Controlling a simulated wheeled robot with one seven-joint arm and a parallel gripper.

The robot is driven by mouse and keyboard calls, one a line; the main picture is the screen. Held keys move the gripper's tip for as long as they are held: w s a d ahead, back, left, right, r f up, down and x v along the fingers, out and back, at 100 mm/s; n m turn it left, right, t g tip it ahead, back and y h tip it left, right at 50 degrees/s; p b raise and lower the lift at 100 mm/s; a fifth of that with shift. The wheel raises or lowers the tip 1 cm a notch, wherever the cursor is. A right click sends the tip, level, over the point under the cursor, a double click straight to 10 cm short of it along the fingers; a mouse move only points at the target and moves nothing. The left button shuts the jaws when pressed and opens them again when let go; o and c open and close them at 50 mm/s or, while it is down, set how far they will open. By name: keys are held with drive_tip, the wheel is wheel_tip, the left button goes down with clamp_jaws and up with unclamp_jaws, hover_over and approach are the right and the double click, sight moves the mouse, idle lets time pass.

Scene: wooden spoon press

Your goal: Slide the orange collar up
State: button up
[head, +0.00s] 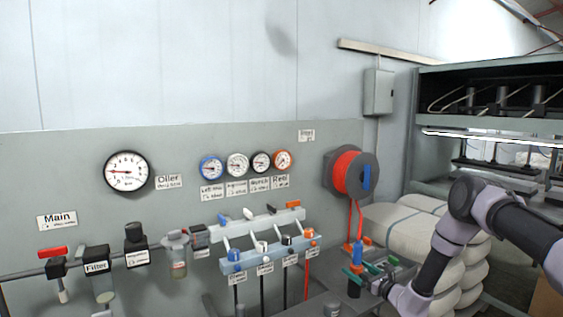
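Small orange parts show in two places, and I cannot tell which is the collar. One orange piece (348,247) is at the lower end of the red hose, beside a small blue part. An orange fitting (309,233) is at the right end of the manifold's lower row, with a red hose below it. My gripper (370,268) is at the lower right, just below the hose-end orange piece. Green and blue parts crowd around its fingers, so its opening and any contact are unclear.
A grey manifold (262,226) with blue, white, black and orange fittings is left of my gripper. A red hose reel (349,174) is on the panel above. Stacked pale sacks (400,225) and a press frame (480,125) stand right. Gauges line the panel.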

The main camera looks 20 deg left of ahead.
idle(0.4)
drive_tip(key=v, duration=0.9)
idle(0.4)
idle(0.4)
drive_tip(key=s+r+n+g, duration=0.3)
drive_tip(key=r+n+g, duration=0.15)
drive_tip(key=r, duration=0.55)
drive_tip(key=s+r+n+g+y, duration=0.1)
drive_tip(key=s+r+n+g, duration=0.3)
drive_tip(key=r, duration=0.7)
drive_tip(key=s+r+n+g, duration=0.25)
drive_tip(key=r+n, duration=0.35)
drive_tip(key=r, duration=0.4)
drive_tip(key=s+d+r+n+t+h, duration=0.3)
drive_tip(key=s+d+r+h, duration=0.3)
drive_tip(key=s+d+r, duration=0.3)
drive_tip(key=s+d+r+n+t+h, duration=0.4)
drive_tip(key=s+d+r+h, duration=0.3)
drive_tip(key=s+d, duration=0.7)
wheel_tip(320, 180, up, 2)
drive_tip(key=shift+s+d+r, duration=0.1)
drive_tip(key=shift+s+d, duration=0.3)
drive_tip(key=shift+d, duration=0.75)
